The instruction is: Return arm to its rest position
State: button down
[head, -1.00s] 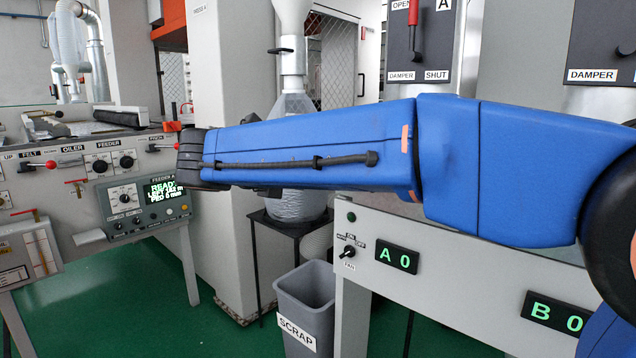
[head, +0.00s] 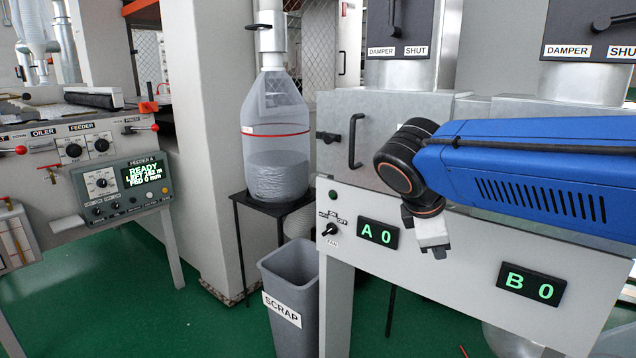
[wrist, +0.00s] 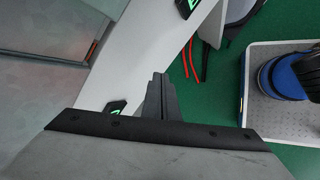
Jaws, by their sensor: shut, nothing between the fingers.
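My gripper (head: 436,249) hangs below the black wrist joint of my blue arm in the head view, in front of the grey cabinet (head: 470,270) between the A 0 display (head: 378,234) and the B 0 display (head: 531,284). In the wrist view my gripper (wrist: 160,98) shows its fingers together with nothing held. The fingertips point toward the cabinet's pale front edge and the green floor. The arm reaches in from the right side and is folded at the wrist.
A grey scrap bin (head: 290,283) stands left of the cabinet. A clear bag-like container (head: 275,140) sits on a black stand (head: 270,206) behind it. The feeder panel (head: 125,188) is at left. Green floor (head: 215,325) is clear between them.

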jog(key=s+d+f+m+y, duration=0.2)
jog(key=s+f+m, duration=0.5)
jog(key=s, duration=0.1)
jog(key=s+d+f+m+y, duration=0.3)
jog(key=s+f+m, duration=0.4)
jog(key=s+m, duration=0.1)
jog(key=shift+s+m, duration=0.3)
jog(key=shift+s, duration=0.05)
jog(key=shift+d, duration=0.1)
dwell(0.9)
